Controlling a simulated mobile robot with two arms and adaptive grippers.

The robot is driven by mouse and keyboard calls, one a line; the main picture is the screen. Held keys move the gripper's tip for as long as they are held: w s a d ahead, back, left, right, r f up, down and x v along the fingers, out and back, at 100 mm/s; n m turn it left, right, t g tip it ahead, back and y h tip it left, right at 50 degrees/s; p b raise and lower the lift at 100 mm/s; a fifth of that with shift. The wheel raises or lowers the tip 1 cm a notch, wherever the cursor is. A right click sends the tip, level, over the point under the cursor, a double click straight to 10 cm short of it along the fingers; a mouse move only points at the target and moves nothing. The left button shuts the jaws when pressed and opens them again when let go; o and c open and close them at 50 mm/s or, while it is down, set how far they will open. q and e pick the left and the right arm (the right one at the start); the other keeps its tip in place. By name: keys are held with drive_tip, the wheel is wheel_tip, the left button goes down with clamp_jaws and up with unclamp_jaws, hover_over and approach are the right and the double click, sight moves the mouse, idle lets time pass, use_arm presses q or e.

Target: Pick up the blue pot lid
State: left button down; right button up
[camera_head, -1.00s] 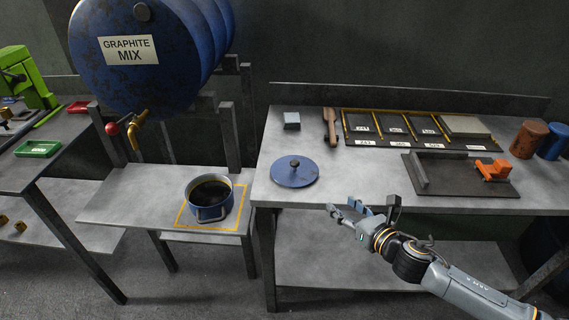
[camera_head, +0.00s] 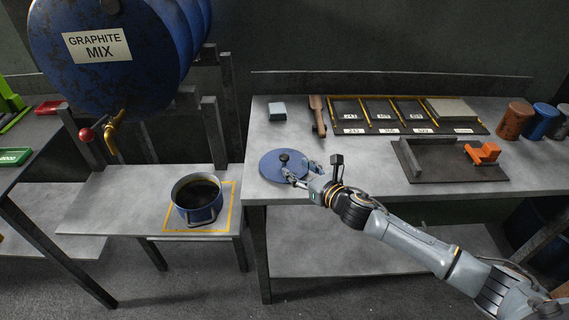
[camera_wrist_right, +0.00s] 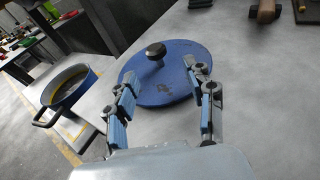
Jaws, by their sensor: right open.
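The blue pot lid (camera_head: 270,168) lies flat near the left front corner of the grey workbench, with a dark knob (camera_head: 284,156) on top. My right gripper (camera_head: 298,174) is open over the lid's right side, its fingers pointing at the knob. In the right wrist view the lid (camera_wrist_right: 172,88) is ahead, and the knob (camera_wrist_right: 156,50) stands beyond the open fingers (camera_wrist_right: 164,82). Nothing is between the fingers but part of the lid's surface behind. The blue pot (camera_head: 197,200) stands uncovered with dark contents on the lower table. My left gripper is not in view.
A grey block (camera_head: 277,112) and a wooden-handled tool (camera_head: 318,116) lie behind the lid. A dark tray with an orange clamp (camera_head: 483,153) is on the right of the bench. The blue graphite drum (camera_head: 105,60) with its tap hangs over the lower table.

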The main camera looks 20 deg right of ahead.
sight(287, 162)
drive_tip(key=x, duration=0.4)
drive_tip(key=shift+a+r, duration=0.1)
drive_tip(key=shift+a, duration=0.05)
drive_tip(key=shift+w+a, duration=0.1)
drive_tip(key=shift+w, duration=0.15)
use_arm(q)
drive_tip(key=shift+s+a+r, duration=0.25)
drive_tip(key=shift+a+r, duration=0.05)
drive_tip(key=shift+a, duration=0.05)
use_arm(e)
clamp_jaws()
